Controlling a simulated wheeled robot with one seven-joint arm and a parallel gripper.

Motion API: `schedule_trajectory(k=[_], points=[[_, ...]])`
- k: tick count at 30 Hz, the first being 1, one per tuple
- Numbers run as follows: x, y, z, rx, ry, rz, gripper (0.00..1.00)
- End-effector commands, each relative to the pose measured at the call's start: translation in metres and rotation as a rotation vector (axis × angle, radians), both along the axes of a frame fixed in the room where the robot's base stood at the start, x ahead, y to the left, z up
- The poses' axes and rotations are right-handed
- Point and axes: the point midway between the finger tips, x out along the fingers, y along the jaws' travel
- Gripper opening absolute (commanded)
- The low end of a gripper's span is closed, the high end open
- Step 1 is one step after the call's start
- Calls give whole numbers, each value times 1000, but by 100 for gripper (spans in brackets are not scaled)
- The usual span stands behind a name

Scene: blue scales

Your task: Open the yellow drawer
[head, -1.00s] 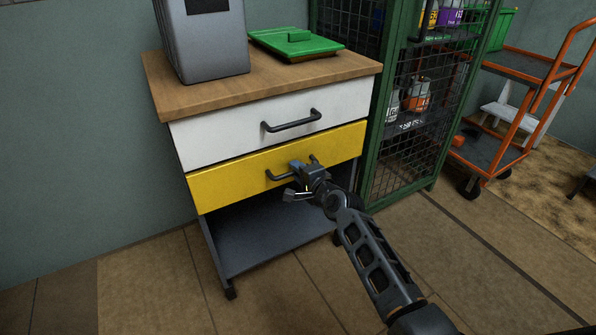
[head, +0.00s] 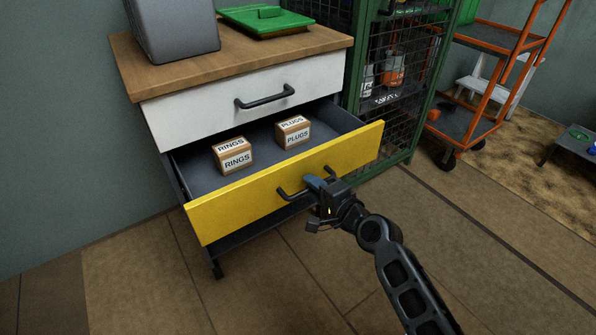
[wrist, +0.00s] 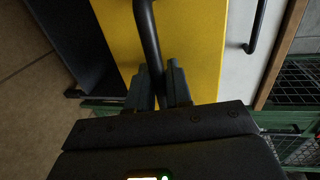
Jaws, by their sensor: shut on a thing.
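The yellow drawer (head: 240,200) is pulled well out of the cabinet in the head view, with its grey interior showing. My gripper (head: 314,186) is shut on the drawer's dark bar handle (head: 290,193), near the middle of the front. In the wrist view the two fingers of my gripper (wrist: 159,85) sit on either side of the handle (wrist: 147,35), with the yellow front (wrist: 195,45) behind. Part of the handle is hidden by my gripper.
The white drawer (head: 215,115) above is closed. A grey bin (head: 175,28) and a green lid-like item (head: 266,20) are on the wooden top (head: 230,58). A green mesh cage (head: 350,70) stands close on the right. An orange cart (head: 485,75) is beyond. Floor in front is clear.

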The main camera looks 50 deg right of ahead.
Motion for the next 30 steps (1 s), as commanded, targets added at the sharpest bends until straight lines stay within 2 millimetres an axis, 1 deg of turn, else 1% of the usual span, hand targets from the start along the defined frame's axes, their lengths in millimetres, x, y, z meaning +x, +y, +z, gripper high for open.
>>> schedule_trajectory(k=[1,3,9,15,26,27,30], points=[[-12,4,-3,1,4,1,0],[-24,7,-3,1,3,1,0],[-48,14,-2,1,3,1,0],[-57,17,-2,1,2,1,0],[-58,17,-1,1,2,1,0],[-58,17,-1,1,2,0,20],[-58,17,-1,0,1,0,30]])
